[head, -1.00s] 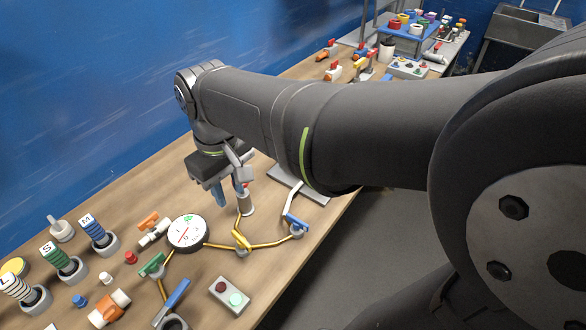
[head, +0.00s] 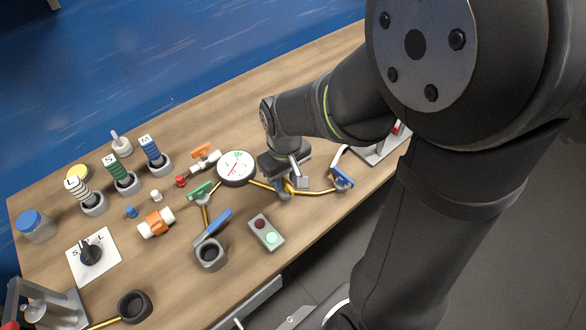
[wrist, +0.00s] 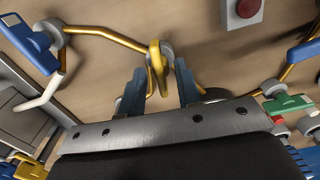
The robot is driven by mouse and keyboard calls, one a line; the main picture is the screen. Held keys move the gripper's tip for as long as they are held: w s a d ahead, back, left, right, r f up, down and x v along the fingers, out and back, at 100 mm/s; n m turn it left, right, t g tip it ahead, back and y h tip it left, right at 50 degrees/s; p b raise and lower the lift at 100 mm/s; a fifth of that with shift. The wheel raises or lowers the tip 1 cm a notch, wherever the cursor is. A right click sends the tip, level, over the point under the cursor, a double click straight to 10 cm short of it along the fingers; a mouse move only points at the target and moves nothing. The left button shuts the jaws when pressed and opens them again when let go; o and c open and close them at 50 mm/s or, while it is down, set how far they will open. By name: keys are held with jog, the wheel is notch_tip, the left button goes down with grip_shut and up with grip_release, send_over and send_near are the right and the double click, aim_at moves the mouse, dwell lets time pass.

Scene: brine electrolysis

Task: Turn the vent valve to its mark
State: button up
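Three lever-handled valves sit on brass tubing: green (head: 199,191), yellow (wrist: 155,58) and blue (head: 342,178). No readable label tells which is the vent valve, and I cannot make out a mark. My gripper (wrist: 159,84) points down at the yellow valve. Its two blue fingers are apart, one on each side of the yellow handle, with gaps visible. In the head view my gripper (head: 285,188) hides most of the yellow valve. The blue valve (wrist: 32,32) is at upper left in the wrist view, and the green valve (wrist: 288,107) at right.
A round dial gauge (head: 236,168) stands close left of my gripper. A button box (head: 266,233) lies in front. Bare table lies behind the gauge.

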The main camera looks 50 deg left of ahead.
aim_at(286, 181)
jog(key=shift+f, duration=0.1)
grip_shut()
jog(key=shift+n, duration=0.5)
grip_release()
notch_tip(286, 181, up, 18)
jog(key=shift+f, duration=0.25)
jog(key=shift+f, duration=0.1)
dwell(0.6)
